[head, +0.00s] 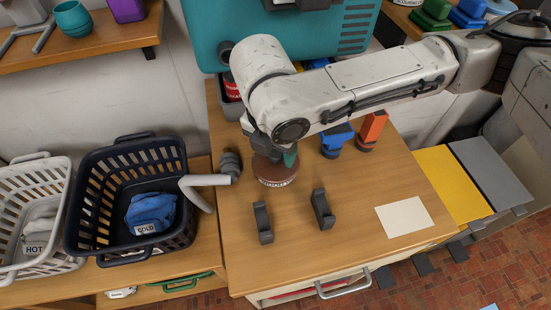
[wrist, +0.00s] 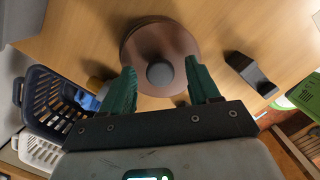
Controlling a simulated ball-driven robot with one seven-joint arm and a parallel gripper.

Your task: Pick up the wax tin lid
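The wax tin lid (wrist: 140,40) is a round brown disc with a grey knob (wrist: 160,74) at its middle. In the head view the brown round tin and lid (head: 274,178) sit on the wooden bench, with pale lettering on the front side. My gripper (wrist: 160,70) is right above it and pointed down. Its two green fingers are spread wide, with the knob between them in the wrist view and nothing held. Whether the fingertips touch the lid cannot be told. In the head view my arm hides the lid's back part and most of the gripper (head: 283,156).
Two dark upright brackets (head: 264,222) (head: 323,208) stand in front of the tin. A grey pipe elbow (head: 205,184) lies to its left, and blue (head: 336,140) and orange (head: 373,128) tools stand behind right. Dark (head: 100,245) and white (head: 50,262) baskets are left. A pale card (head: 404,217) lies right.

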